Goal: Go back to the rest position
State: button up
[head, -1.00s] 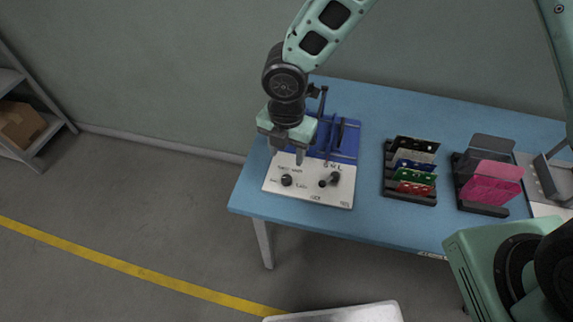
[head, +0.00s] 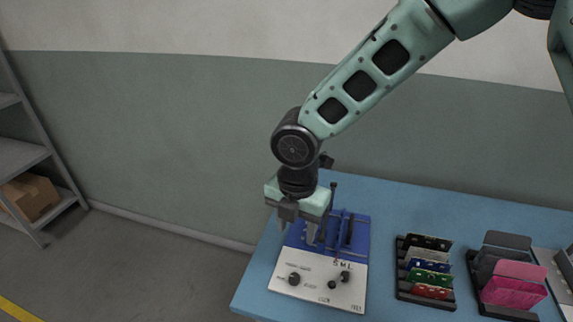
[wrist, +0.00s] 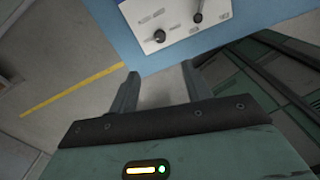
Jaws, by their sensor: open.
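My gripper (head: 297,230) is open and empty. In the head view it hangs, fingers down, in front of the blue part of a panel unit at the left end of the blue table. In the wrist view the two fingers (wrist: 158,85) stand apart with nothing between them. The white control panel (head: 315,296) has dark knobs and a small lever and lies just below the gripper in the head view. It also shows at the top of the wrist view (wrist: 178,30). My gripper hides part of the blue unit (head: 356,240).
On the blue table (head: 385,215), a black rack (head: 403,284) holds several coloured boards. To its right another holder has pink and grey plates (head: 515,291). A shelf with a cardboard box (head: 30,196) stands at the far left. The floor between is clear.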

jog(key=s+d+r+m, duration=0.4)
jog(key=s+r+m, duration=0.1)
jog(key=s+m, duration=0.4)
jog(key=s+d+r+m, duration=0.5)
jog(key=s+m, duration=0.4)
jog(key=m, duration=0.3)
jog(key=shift+s+d+r+m+y, duration=0.2)
jog(key=shift+d+r+m+y, duration=0.1)
jog(key=shift+r+m, duration=0.15)
